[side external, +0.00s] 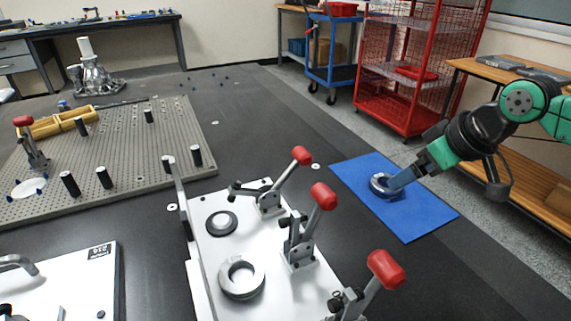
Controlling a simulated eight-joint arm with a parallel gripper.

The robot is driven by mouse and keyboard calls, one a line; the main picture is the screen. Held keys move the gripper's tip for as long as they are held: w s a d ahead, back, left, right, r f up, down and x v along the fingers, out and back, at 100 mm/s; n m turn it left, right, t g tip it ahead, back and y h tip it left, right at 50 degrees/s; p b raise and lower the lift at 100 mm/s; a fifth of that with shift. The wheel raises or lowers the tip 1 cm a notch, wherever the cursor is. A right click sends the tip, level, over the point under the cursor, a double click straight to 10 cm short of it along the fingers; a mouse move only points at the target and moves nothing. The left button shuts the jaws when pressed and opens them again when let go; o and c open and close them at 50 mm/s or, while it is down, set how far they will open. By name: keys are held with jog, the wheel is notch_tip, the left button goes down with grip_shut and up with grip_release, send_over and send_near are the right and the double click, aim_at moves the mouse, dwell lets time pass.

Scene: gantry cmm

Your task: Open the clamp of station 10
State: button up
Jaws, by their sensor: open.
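Several toggle clamps with red handles are in view, and I cannot tell which is station 10. Three stand along the right side of a white fixture plate (208,262): a far clamp (270,200), a middle clamp (299,250) and a near clamp (350,303), partly cut off by the bottom edge. Their handles tilt up to the right. The far clamp's dark arm reaches left over the plate. My gripper (391,186) is low over a blue mat (415,215), right of the clamps, at a grey metal ring (378,185). It is open; finger contact with the ring is unclear.
A dark ring (221,223) and a larger metal ring (241,277) lie on the white plate. A perforated grey plate (130,150) with black posts and another red-handled clamp (33,150) is at left. A labelled white plate (95,285) is at lower left.

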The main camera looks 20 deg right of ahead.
aim_at(291, 168)
jog(key=shift+s+d+f+m+t, duration=0.2)
jog(key=shift+s+f+m+t, duration=0.2)
jog(key=shift+s+f+m, duration=0.4)
